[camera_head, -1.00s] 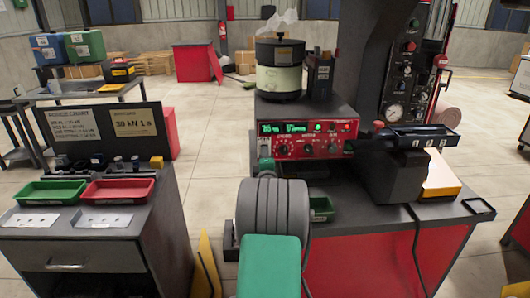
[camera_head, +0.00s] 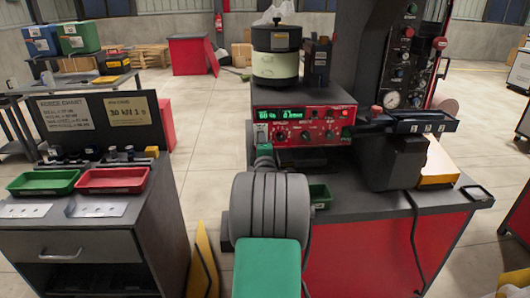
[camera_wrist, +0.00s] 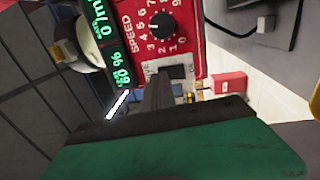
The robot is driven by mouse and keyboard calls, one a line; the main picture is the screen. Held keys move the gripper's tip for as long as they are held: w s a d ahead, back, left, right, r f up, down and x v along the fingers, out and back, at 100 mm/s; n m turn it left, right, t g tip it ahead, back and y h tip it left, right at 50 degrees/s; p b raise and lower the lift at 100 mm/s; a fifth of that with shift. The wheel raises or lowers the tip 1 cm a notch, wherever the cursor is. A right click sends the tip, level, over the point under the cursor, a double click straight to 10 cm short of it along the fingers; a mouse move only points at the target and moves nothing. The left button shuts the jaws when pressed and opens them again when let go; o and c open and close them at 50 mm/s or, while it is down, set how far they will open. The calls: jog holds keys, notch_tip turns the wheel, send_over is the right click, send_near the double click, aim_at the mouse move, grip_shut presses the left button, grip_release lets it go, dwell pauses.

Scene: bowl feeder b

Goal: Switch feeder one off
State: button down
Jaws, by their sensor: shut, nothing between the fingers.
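The feeder's red control panel (camera_head: 300,130) fronts a dark box and carries a green-lit display (camera_head: 279,114), knobs and small buttons. A round bowl (camera_head: 276,62) with a pale band stands on the box. In the head view my gripper (camera_head: 264,151) is at the panel's left end.
A dark press column with a gauge (camera_head: 391,99) stands right of the box. A black tray (camera_head: 422,125) juts out there. A green bin (camera_head: 319,196) sits below the panel. A cabinet on the left holds a green tray (camera_head: 43,183) and a red tray (camera_head: 113,181).

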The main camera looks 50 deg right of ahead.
jog(key=r+b+v, duration=0.1)
jog(key=r+v, duration=0.1)
jog(key=v, duration=1)
jog(key=shift+s+a+r, duration=0.15)
jog(key=shift+a+r, duration=0.2)
jog(key=shift+a, duration=0.05)
